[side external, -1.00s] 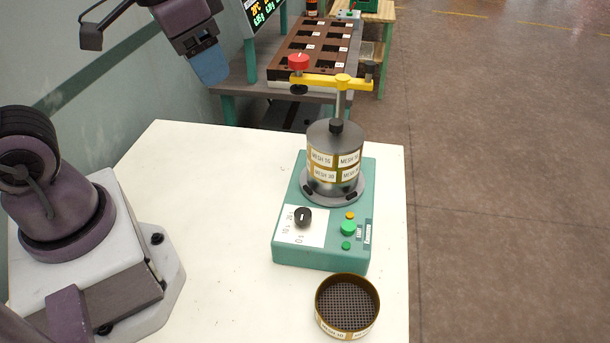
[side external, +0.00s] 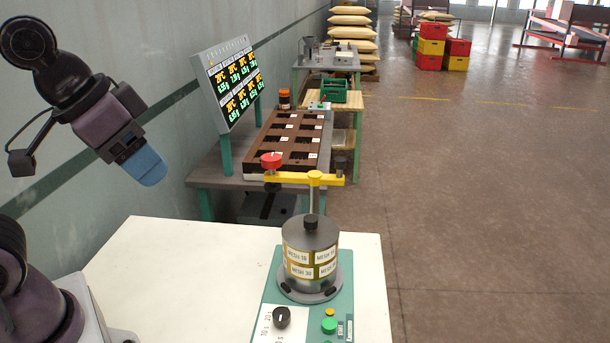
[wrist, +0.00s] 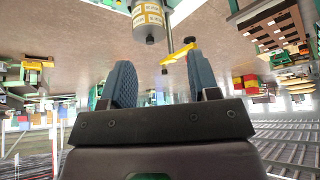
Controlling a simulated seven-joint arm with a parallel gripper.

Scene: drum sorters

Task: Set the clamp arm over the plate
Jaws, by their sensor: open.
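The yellow clamp arm (side external: 294,177) sits on an upright post above the sieve stack (side external: 311,262). A red knob (side external: 271,160) is at its left end, to the left of the stack's dark lid (side external: 310,234). I take the lid to be the plate. The clamp arm also shows in the wrist view (wrist: 174,55), beyond the fingers, with the stack (wrist: 148,18) upside down. My gripper (side external: 146,165) is left of the clamp arm, apart from it, blue fingers pointing down and right. In the wrist view its two fingers (wrist: 162,86) are spread with nothing between them.
The stack stands on a green shaker base (side external: 338,304) with a black dial (side external: 282,317), on a white table (side external: 175,275). Behind are a brown compartment tray (side external: 255,160) and a display board (side external: 232,85). The white table is clear left of the base.

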